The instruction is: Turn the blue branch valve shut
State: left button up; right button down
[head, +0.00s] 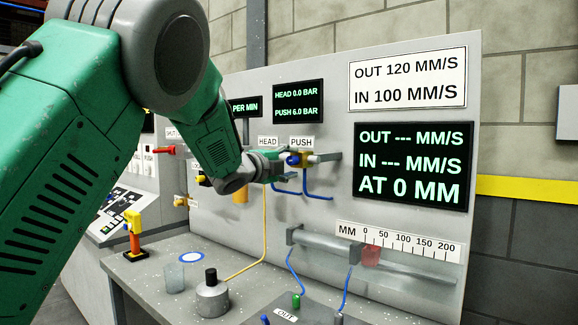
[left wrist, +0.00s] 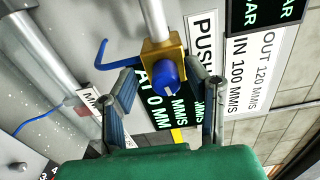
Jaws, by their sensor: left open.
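The blue branch valve knob (left wrist: 168,88) sits on a brass-coloured block (left wrist: 163,56) at the end of a grey pipe, in the left wrist view. A pale mark shows on the knob's face. In the head view the blue knob (head: 292,160) is small, just under the PUSH label (head: 301,142), partly hidden by my gripper. My left gripper (head: 277,165) is at the panel; its fingers stand apart on both sides of the knob in the left wrist view (left wrist: 165,78). Gaps show between knob and fingers. My right gripper is out of view.
A display (head: 414,166) reads OUT ---, IN ---, AT 0 MM. Another display (head: 298,101) reads HEAD 0.0 BAR, PUSH 6.0 BAR. A cylinder with a red marker (head: 371,257) lies below a scale. A grey pot (head: 212,297) and a clear cup (head: 174,278) stand on the bench.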

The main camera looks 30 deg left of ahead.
pick_arm(q)
jog(key=s+a, duration=0.1)
jog(key=s, duration=1)
jog(key=shift+s, duration=0.4)
jog(key=shift+f, duration=0.1)
